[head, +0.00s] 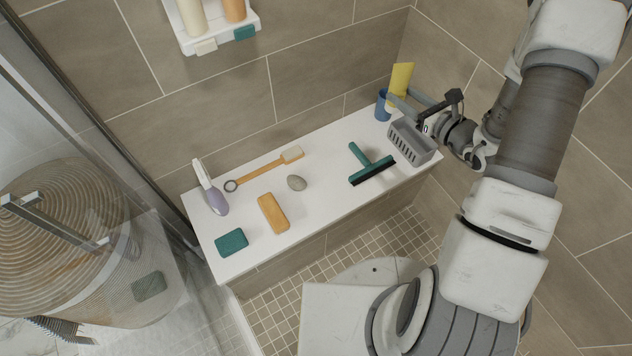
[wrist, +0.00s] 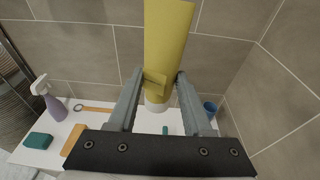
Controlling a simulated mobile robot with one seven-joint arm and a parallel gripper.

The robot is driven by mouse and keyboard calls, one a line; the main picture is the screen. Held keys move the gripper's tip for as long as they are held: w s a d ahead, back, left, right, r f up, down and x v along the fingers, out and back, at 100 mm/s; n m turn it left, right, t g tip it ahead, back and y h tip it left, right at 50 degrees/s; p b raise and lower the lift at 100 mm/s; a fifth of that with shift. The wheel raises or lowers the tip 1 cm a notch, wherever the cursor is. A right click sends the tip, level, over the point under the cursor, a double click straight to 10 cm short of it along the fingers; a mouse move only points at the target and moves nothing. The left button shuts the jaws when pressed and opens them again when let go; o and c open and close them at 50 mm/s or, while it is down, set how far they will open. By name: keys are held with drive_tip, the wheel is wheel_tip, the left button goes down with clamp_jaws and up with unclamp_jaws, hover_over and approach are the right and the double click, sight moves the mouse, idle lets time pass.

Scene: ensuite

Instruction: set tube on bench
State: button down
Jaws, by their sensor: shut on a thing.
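The yellow tube (head: 402,75) is at the far right end of the white bench (head: 335,145) in the head view. My gripper (head: 392,98) is shut on it. In the wrist view the tube (wrist: 168,40) stands nearly upright between the fingers of my gripper (wrist: 158,82), with its white cap downward. The bench (wrist: 105,118) shows below and behind the cap. The cap looks clear of the bench, but the exact gap cannot be told.
A blue cup (head: 382,106) and a grey basket (head: 413,145) stand near my gripper.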

drive_tip(key=s+a+f+n+g+y+b, duration=0.15)
drive_tip(key=f+b, duration=0.35)
drive_tip(key=f, duration=0.6)
drive_tip(key=a+f+n+g+y+b, duration=0.1)
drive_tip(key=a+f+n+g+b, duration=0.3)
drive_tip(key=f, duration=0.7)
drive_tip(key=s+a+f+m+t+y+b, duration=0.1)
drive_tip(key=a+f+y+b, duration=0.1)
drive_tip(key=f+b, duration=0.65)
hover_over(319, 202)
wheel_tip(319, 202, down, 9)
drive_tip(key=shift+w+f+b, duration=0.1)
drive_tip(key=shift+f+b, duration=0.6)
drive_tip(key=shift+f, duration=1.4)
drive_tip(key=shift+f, duration=0.1)
drive_tip(key=shift+c, duration=1.6)
unclamp_jaws()
